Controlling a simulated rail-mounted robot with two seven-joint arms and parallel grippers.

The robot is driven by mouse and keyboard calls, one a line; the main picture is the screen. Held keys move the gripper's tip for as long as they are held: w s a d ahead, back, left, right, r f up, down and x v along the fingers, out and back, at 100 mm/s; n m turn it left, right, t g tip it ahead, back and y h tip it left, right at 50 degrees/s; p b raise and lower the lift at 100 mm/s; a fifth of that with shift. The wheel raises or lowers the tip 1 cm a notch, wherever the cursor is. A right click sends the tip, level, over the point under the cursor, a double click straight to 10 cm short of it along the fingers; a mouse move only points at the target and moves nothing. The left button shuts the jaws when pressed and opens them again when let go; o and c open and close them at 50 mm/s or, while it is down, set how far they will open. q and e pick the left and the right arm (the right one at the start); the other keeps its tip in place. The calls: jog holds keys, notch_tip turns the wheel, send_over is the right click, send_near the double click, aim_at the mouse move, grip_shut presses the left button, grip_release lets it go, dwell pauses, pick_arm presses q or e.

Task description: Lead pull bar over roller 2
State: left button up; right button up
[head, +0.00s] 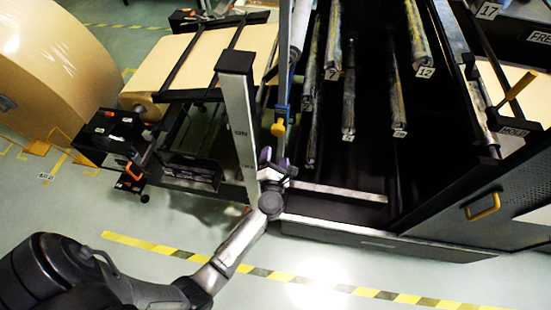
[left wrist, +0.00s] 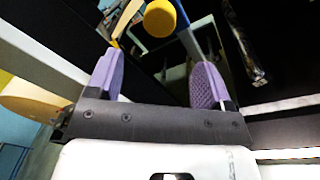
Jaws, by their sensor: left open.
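My left gripper (head: 277,162) is in front of the machine's dark bay, close to the pale upright post. In the left wrist view its purple fingers (left wrist: 157,84) are apart, with nothing held between them. A yellow knob (head: 277,129) on a blue upright bar (head: 281,98) is just beyond the fingers. The knob also shows in the wrist view (left wrist: 160,18), past the fingertips. I cannot tell whether this is the pull bar. A dark roller (head: 348,95), whose end tag seems to read 2, is to the right of the gripper. My right gripper is not in view.
Other tagged rollers, including roller 12 (head: 418,35), fill the bay. A large kraft roll (head: 90,70) stands at the left, beside a table of kraft paper (head: 195,50). A side panel with a yellow handle (head: 482,206) is at the right. The front floor is clear.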

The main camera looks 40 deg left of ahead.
aim_at(278, 133)
pick_arm(q)
jog(key=b+x, duration=0.2)
jog(key=x, duration=0.8)
jog(key=shift+w+a, duration=0.2)
jog(key=shift+w, duration=0.15)
jog(key=shift+b+x, duration=0.65)
jog(key=shift+x, duration=0.7)
jog(key=shift+c, duration=0.4)
